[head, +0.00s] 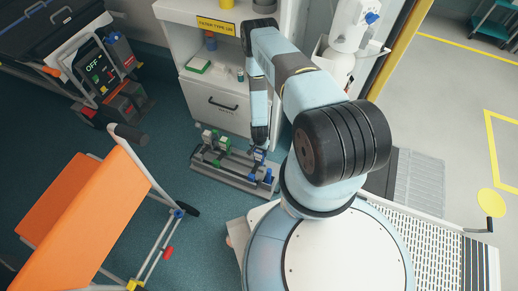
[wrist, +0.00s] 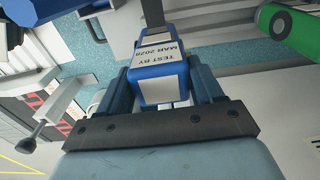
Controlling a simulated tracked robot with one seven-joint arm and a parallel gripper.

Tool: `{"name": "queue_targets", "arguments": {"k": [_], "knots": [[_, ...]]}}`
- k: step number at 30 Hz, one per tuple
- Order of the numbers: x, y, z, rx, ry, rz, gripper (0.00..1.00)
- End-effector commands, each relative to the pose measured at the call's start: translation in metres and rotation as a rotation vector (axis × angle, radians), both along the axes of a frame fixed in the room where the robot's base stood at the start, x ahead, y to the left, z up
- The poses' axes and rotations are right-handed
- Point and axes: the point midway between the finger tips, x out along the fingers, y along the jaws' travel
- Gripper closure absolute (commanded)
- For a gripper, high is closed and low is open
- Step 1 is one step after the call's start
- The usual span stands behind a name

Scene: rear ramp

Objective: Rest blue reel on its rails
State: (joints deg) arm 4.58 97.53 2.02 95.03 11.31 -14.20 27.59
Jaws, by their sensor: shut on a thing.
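The blue reel (wrist: 150,72) shows in the wrist view as a blue body with white "TEST BY" labels. My gripper (wrist: 158,82) is shut on it, one finger on each side. In the head view my gripper (head: 260,149) is low, over the right part of a grey rail stand (head: 216,171) on the floor. The arm and gripper hide most of the reel there. The stand has blue parts at its right end and green parts farther left. I cannot tell whether the reel touches the rails.
A green cylinder (wrist: 296,27) is close at the upper right of the wrist view. A white cabinet (head: 218,105) stands behind the stand. A perforated ramp (head: 440,235) lies at right.

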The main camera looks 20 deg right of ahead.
Motion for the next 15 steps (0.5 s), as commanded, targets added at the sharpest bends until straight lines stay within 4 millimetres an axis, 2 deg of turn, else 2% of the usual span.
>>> {"name": "queue_targets", "arguments": {"k": [15], "knots": [[0.000, 0.000, -0.024, -0.001, -0.001, 0.001, 1.00]]}}
